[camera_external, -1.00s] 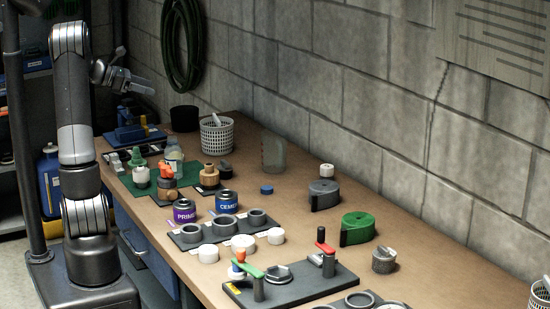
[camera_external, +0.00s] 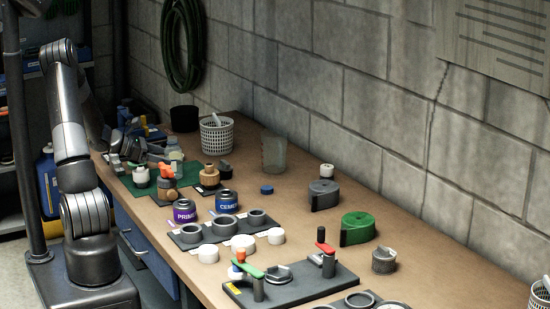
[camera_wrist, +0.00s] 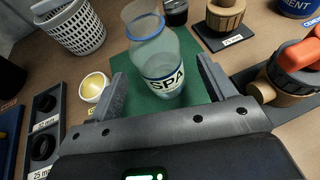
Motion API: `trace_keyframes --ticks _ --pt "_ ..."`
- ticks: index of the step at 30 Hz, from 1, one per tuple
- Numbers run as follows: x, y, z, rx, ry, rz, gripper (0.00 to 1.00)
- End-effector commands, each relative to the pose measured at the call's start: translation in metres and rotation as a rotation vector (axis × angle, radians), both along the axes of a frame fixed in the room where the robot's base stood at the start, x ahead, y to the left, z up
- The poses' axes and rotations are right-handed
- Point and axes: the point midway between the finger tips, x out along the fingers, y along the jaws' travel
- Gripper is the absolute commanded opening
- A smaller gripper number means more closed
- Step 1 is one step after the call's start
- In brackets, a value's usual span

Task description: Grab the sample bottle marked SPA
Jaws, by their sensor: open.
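The sample bottle marked SPA (camera_wrist: 160,62) is clear, with a blue-edged white label, and stands on a green mat (camera_wrist: 189,99) in the wrist view. My gripper (camera_wrist: 160,82) is open, with one grey finger on each side of the bottle's lower part as seen there. I cannot tell whether either finger touches it. In the external view my gripper (camera_external: 153,153) is low at the green mat (camera_external: 190,173), and the bottle (camera_external: 175,157) shows only partly beside it.
A white perforated basket (camera_wrist: 74,27) and a small cup with yellowish contents (camera_wrist: 94,87) are left of the bottle. A wooden-bodied fitting (camera_wrist: 229,16) and an orange-handled valve (camera_wrist: 290,68) are to the right. Purple primer (camera_external: 184,212) and blue cement (camera_external: 225,200) cans stand nearer the external camera.

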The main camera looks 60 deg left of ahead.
Motion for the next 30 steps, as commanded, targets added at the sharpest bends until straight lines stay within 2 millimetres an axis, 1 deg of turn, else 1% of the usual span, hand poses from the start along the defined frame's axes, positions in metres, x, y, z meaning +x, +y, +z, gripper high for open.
trace_keyframes --ticks 5,12,15,18,23,26,30 --pt "0.012 -0.003 -0.005 0.000 0.000 0.000 0.76" --pt "0.043 -0.010 -0.019 -0.002 0.000 -0.002 0.76" --pt "0.052 -0.012 -0.023 -0.002 0.001 0.000 0.76" --pt "0.056 -0.013 -0.024 -0.001 0.000 0.000 0.76" --pt "0.055 -0.013 -0.024 0.000 0.000 0.000 0.76" --pt "0.055 -0.012 -0.024 0.000 0.000 0.000 0.70" --pt "0.055 -0.012 -0.024 0.000 0.000 0.000 0.58"
